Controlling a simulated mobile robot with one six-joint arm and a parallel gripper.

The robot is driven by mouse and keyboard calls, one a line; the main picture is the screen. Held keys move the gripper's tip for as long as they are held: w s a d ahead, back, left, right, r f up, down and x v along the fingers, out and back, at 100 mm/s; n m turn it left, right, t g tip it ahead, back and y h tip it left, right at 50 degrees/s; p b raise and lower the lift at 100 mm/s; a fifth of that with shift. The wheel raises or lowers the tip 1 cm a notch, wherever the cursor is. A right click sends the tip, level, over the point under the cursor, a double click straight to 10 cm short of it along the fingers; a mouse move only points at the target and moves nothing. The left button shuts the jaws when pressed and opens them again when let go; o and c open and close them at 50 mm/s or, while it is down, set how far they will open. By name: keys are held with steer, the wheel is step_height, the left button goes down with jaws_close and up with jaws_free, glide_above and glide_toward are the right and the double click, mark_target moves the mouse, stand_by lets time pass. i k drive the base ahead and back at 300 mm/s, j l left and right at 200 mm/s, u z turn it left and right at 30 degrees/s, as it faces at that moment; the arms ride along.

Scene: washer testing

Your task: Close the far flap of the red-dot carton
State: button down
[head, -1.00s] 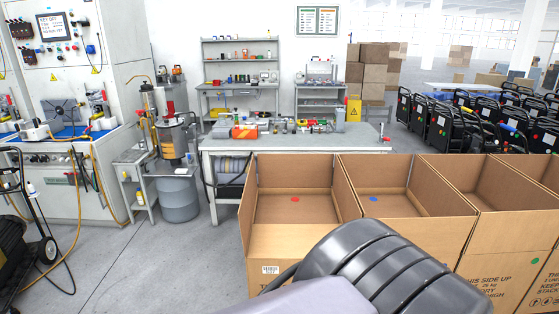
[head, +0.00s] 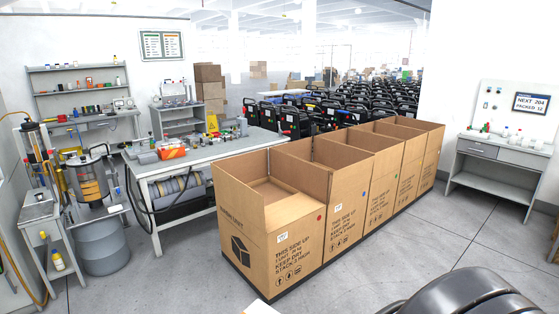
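The red-dot carton (head: 262,243) is the nearest in a row of open brown cartons, in the middle of the head view. Its red dot (head: 319,217) is near the top right of its front side. Tall upright panels stand at its left, far and right sides. The edge towards me is lower, and a tan panel (head: 277,189) shows lying low inside the opening. I cannot tell whether that panel is a folded flap or contents. My gripper is out of view; only a dark grey part of my arm shows at the bottom right, apart from the carton.
More open cartons, one with a blue dot (head: 364,194), run close behind it to the right. A workbench (head: 200,153) stands close at its left. A desk with a screen (head: 488,168) is at the right. Grey floor (head: 430,240) is clear in front.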

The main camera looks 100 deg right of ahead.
mark_target(247, 168)
steer(key=i+l+z, duration=1)
steer(key=i+z, duration=0.75)
steer(key=i+j+z, duration=0.1)
steer(key=i+z, duration=0.3)
steer(key=i+j+z, duration=0.3)
steer(key=z, duration=0.15)
steer(key=i+l+z, duration=0.5)
steer(key=i, duration=0.2)
steer(key=i+l+z, duration=0.1)
steer(key=i+z, duration=0.35)
steer(key=i, duration=0.25)
steer(key=i+j+z, duration=0.1)
steer(key=i+z, duration=0.4)
steer(key=i, duration=0.2)
steer(key=i+l+u, duration=0.8)
steer(key=i+l, duration=0.05)
steer(key=i, duration=0.1)
